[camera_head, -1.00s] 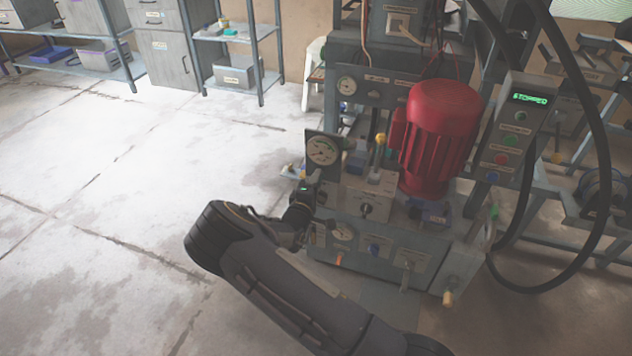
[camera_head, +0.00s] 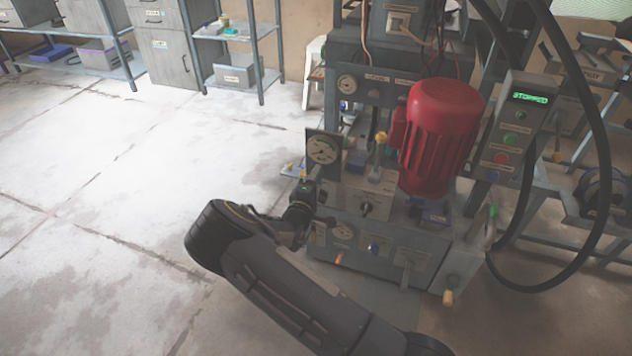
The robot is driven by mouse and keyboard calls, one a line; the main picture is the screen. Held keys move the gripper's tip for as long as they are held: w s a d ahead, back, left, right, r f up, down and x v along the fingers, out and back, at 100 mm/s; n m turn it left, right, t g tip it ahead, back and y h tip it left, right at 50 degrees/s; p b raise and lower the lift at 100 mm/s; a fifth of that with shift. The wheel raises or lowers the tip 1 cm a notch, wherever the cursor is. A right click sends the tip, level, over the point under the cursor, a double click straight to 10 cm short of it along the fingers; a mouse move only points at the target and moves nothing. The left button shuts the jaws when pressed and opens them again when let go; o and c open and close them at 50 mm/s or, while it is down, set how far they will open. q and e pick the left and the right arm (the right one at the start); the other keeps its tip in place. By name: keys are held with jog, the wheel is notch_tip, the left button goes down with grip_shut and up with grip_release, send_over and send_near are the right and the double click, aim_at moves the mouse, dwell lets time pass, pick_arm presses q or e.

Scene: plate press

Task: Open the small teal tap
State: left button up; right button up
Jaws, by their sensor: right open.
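My right arm comes in from the bottom and bends at the left. Its dark gripper (camera_head: 322,217) is at the left front edge of the press unit (camera_head: 440,265), close to the panel with gauges. It is open, small in view and partly merged with dark parts behind it. I cannot make out the small teal tap with certainty. A green-tipped handle (camera_head: 492,213) stands at the unit's right side. My left gripper is not in view.
A red motor (camera_head: 440,135) stands on the unit. A control box (camera_head: 515,125) reading STOPPED is at the right, with a thick black hose (camera_head: 600,150) looping beside it. A round gauge (camera_head: 322,150) stands near the gripper. Open floor (camera_head: 110,200) lies at the left.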

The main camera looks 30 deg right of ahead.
jog(key=p+v, duration=0.1)
jog(key=v, duration=0.6)
jog(key=shift+s+a+p, duration=0.25)
jog(key=shift+a+p, duration=0.05)
jog(key=shift+p, duration=0.05)
dwell(0.4)
